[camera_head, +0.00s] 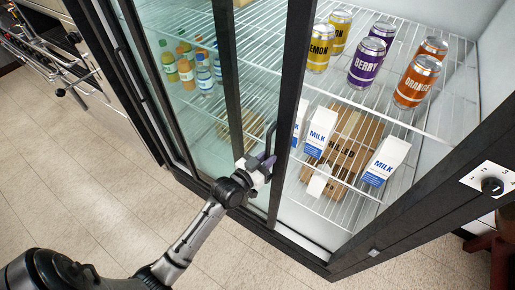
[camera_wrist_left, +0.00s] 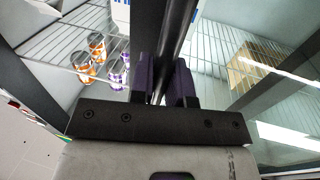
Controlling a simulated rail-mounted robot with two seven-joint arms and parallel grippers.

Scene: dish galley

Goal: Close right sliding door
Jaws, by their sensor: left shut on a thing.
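The right sliding door (camera_head: 296,72) of the glass-front fridge is a black-framed glass panel. It stands slid to the left, so the right part of the fridge is open. Its black bar handle (camera_head: 271,133) is on the door's frame. My left gripper (camera_head: 264,161) reaches up from the lower left and is shut on this handle. In the left wrist view, the purple fingers of my left gripper (camera_wrist_left: 167,82) sit on either side of the dark handle bar (camera_wrist_left: 179,35). My right gripper is not in view.
The open part shows wire shelves with cans (camera_head: 368,61), milk cartons (camera_head: 385,160) and a cardboard box (camera_head: 354,135). Bottles (camera_head: 186,70) stand behind the glass at left. A dial plate (camera_head: 491,184) is on the right frame. The tiled floor in front is clear.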

